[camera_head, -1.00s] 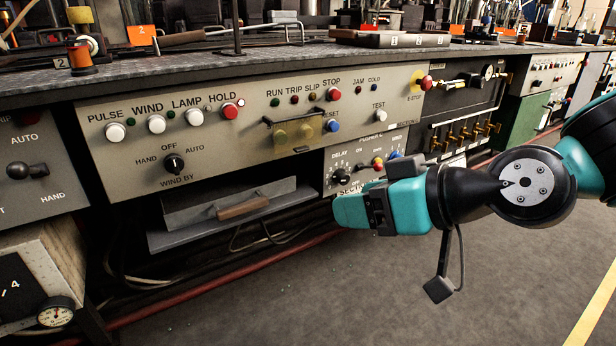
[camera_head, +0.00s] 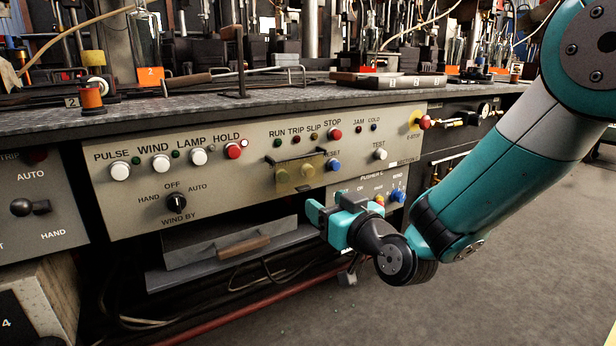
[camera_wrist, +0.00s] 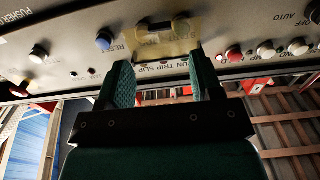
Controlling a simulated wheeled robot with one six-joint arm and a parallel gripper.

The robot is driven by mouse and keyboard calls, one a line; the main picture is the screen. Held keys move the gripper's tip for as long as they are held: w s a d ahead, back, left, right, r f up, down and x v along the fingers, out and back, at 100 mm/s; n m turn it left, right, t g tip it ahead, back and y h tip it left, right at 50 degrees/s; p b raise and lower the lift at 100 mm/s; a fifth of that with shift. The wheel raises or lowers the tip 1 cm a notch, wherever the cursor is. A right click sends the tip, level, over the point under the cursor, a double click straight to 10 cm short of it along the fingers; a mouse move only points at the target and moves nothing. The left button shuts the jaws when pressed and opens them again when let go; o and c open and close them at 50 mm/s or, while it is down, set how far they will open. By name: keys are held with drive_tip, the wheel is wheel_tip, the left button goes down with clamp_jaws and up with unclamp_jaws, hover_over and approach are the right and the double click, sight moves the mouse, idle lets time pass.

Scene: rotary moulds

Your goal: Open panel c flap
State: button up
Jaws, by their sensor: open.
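The flap (camera_head: 300,172) is a translucent yellow cover with a dark bar along its top edge. It hangs over two round buttons on the beige panel (camera_head: 235,190), below the RUN, TRIP and SLIP lamps, and looks shut. In the wrist view the flap (camera_wrist: 165,40) shows upside down, just beyond my fingertips. My gripper (camera_head: 328,208) is open and empty, in front of the panel and low to the right of the flap. In the wrist view my gripper (camera_wrist: 163,80) has its two green fingers apart, with no visible contact with the flap.
The blue RESET button (camera_head: 333,165) sits close to the right of the flap. A pusher panel (camera_head: 382,182) with knobs is partly behind my arm. A drawer with a wooden handle (camera_head: 242,248) juts out below. The bench top (camera_head: 210,110) overhangs. Floor at right is clear.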

sight(304, 189)
drive_tip(key=x, duration=0.7)
drive_tip(key=shift+w+a, duration=0.1)
drive_tip(key=shift+w, duration=0.05)
clamp_jaws()
drive_tip(key=shift+a+r, duration=0.1)
